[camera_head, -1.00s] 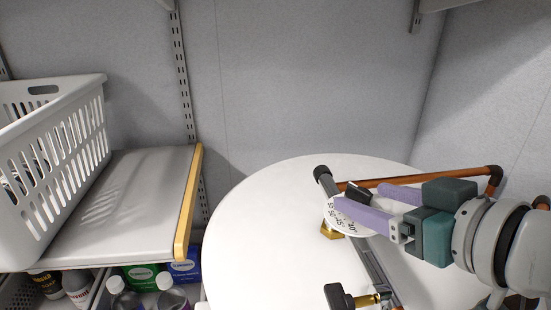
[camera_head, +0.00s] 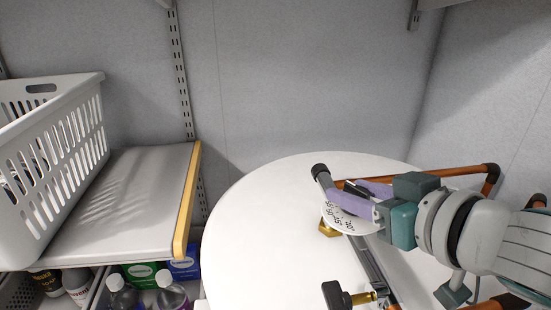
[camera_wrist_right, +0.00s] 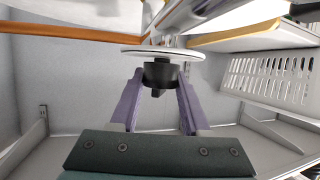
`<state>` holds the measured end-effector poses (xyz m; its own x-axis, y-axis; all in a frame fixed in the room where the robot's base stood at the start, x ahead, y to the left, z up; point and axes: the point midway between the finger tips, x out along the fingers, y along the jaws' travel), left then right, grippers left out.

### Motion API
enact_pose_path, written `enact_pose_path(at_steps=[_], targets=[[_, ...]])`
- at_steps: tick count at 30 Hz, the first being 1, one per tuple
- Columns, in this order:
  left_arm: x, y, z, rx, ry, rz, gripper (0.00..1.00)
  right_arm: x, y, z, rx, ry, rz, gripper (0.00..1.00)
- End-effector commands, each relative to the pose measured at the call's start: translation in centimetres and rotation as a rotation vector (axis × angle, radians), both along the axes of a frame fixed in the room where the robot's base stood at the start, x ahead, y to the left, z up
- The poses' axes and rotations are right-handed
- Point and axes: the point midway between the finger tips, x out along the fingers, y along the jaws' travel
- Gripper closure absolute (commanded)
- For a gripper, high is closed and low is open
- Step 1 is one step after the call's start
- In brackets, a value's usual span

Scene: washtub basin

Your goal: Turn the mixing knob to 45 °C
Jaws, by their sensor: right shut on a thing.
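The mixing knob is a black grip (camera_wrist_right: 160,73) on a white numbered dial disc (camera_head: 347,224), over the white round basin (camera_head: 250,230). The gripper hides part of the dial and most of the knob in the head view. My left gripper is not in view.
Copper pipes (camera_head: 492,178) run behind and beside my right gripper. A grey bar with a black-and-brass valve handle (camera_head: 337,297) lies near the front. A white laundry basket (camera_head: 60,160) stands on the left shelf (camera_head: 135,215), with bottles and boxes below.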

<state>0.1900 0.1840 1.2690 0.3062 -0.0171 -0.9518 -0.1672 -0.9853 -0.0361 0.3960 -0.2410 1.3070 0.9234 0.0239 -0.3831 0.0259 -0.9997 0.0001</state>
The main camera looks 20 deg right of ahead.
Motion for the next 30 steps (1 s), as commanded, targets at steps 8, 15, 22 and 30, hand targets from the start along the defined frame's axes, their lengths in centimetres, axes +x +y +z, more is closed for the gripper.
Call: enact_pose_path(at_steps=[8, 15, 22, 30], targets=[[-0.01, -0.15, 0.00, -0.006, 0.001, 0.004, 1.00, -0.01, 0.03, 0.01, 0.000, 0.000, 0.001, 0.97], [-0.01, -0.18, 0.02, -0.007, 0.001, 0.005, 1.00, -0.01, 0.02, 0.04, 0.000, -0.001, 0.005, 1.00], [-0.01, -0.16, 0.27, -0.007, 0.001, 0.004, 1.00, 0.01, -0.05, 0.12, -0.002, -0.001, 0.065, 1.00], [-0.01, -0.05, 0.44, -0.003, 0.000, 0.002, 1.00, 0.09, -0.23, 0.12, -0.009, -0.001, 0.255, 1.00]])
